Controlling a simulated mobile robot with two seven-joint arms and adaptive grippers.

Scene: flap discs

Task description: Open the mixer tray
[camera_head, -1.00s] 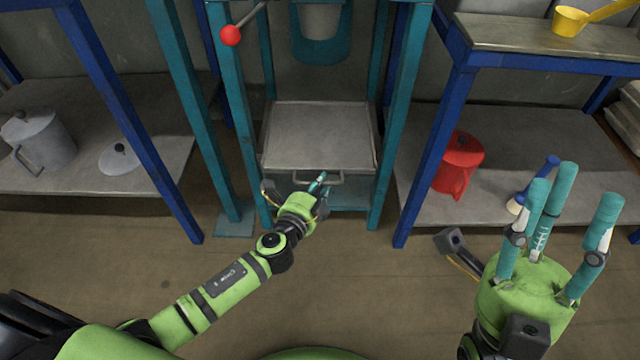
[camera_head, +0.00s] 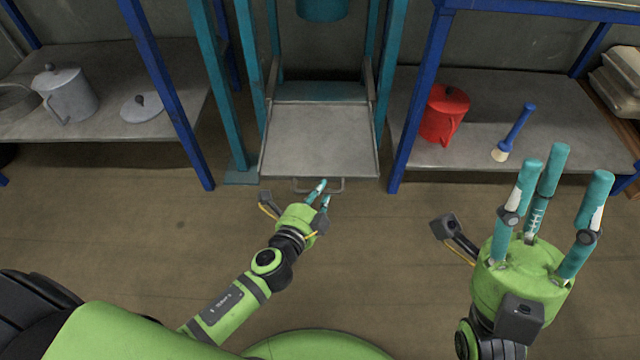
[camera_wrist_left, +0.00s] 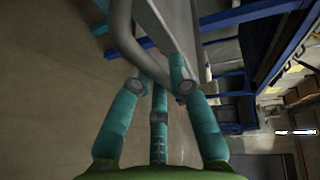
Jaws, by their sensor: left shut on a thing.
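The mixer tray (camera_head: 320,140) is a flat grey metal tray that sticks out from the teal mixer frame (camera_head: 252,80). Its bar handle (camera_head: 335,187) is on the front edge. My left gripper (camera_head: 322,190) is shut on the handle. In the left wrist view, the teal fingers of the left gripper (camera_wrist_left: 160,85) are around the grey handle (camera_wrist_left: 122,35), with the tray's edge beyond. My right gripper (camera_head: 555,200) is open and empty at the right, its fingers pointing up and apart, away from the tray.
A blue-legged shelf at left holds a grey pitcher (camera_head: 66,94) and a lid (camera_head: 142,107). The right shelf holds a red pitcher (camera_head: 444,114) and a blue-handled brush (camera_head: 514,134). The floor (camera_head: 390,260) in front of the tray is clear.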

